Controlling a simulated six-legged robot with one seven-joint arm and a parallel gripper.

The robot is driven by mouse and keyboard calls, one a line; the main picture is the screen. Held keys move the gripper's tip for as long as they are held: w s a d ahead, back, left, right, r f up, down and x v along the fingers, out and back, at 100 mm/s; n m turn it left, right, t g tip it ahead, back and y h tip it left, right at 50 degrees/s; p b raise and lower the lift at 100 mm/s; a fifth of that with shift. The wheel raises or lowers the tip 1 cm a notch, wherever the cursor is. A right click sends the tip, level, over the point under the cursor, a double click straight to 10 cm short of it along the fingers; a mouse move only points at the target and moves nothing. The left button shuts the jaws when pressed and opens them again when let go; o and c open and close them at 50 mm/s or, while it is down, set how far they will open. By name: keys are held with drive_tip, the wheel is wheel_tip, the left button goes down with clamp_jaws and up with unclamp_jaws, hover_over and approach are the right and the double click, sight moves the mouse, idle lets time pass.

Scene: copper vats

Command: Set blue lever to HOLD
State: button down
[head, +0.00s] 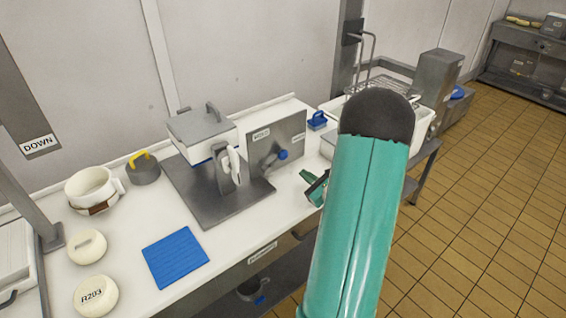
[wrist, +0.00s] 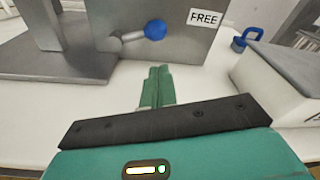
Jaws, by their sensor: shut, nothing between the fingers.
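The blue lever (head: 283,155) is a short metal arm with a round blue knob on the front of an upright grey metal panel (head: 252,155). The panel carries a HOLD label (head: 261,134) at upper left and a FREE label (head: 299,139) at upper right. In the wrist view the lever's knob (wrist: 154,29) points right and slightly up, below and left of the FREE label (wrist: 203,17). My green gripper (wrist: 158,86) is shut and empty, in front of and below the knob, apart from it. In the head view my gripper (head: 314,184) is partly hidden by my arm.
A slicer-like device (head: 227,170) stands left of the panel on a grey plate. A blue-handled block (head: 317,120) is at the back right. A grey-topped box (wrist: 285,75) stands right of my gripper.

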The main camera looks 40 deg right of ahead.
sight(278, 159)
drive_tip(key=shift+s+d+r, duration=0.1)
drive_tip(key=shift+s+r, duration=0.05)
drive_tip(key=shift+s, duration=0.15)
drive_tip(key=x, duration=1)
